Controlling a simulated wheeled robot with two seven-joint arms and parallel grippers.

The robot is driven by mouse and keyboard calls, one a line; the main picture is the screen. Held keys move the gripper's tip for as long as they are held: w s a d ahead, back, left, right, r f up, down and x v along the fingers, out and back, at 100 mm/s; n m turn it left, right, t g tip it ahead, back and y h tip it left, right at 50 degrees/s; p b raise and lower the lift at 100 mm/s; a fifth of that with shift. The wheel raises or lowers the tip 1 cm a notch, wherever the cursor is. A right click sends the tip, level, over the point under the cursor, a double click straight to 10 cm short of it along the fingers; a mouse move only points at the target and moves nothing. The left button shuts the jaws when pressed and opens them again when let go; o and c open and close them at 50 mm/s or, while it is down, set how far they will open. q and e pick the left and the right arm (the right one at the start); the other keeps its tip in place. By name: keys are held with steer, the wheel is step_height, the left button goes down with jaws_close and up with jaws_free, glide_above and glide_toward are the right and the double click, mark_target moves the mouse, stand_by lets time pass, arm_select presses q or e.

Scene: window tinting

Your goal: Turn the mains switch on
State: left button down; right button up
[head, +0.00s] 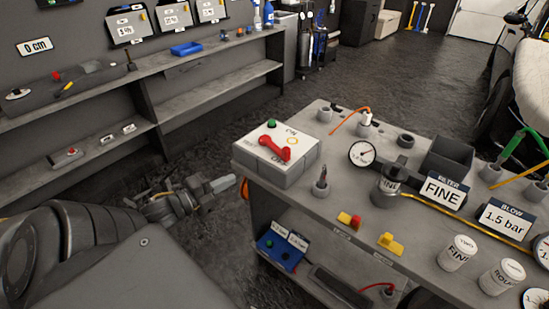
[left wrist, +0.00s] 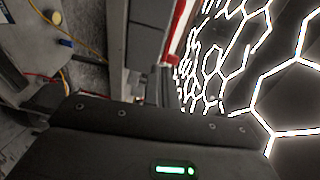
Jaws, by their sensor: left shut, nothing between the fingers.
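The mains switch is a pale grey box (head: 262,165) with a red lever (head: 274,148) on its top, at the left corner of the workbench. The top has an ON mark near the back and an OFF mark near the front. A green round button or lamp (head: 271,124) sits at its back left. The lever lies slantwise across the top; I cannot tell its exact setting. My left gripper (head: 223,184) is shut and empty, left of the box and apart from it. The left wrist view does not clearly show the switch. My right gripper is not in view.
A grey shelf (head: 190,60) stands along the back left wall. Dark floor lies between.

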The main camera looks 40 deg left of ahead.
arm_select(q)
steer(key=shift+m+h, duration=0.8)
steer(key=shift+h, duration=0.1)
steer(key=d+r, duration=0.1)
steer(key=r, duration=0.1)
steer(key=d+r, duration=0.2)
steer(key=shift+w, duration=0.1)
steer(key=p, duration=0.2)
glide_toward(283, 152)
steer(key=x, duration=0.5)
steer(key=shift+x, duration=0.9)
steer(key=shift+f, duration=0.15)
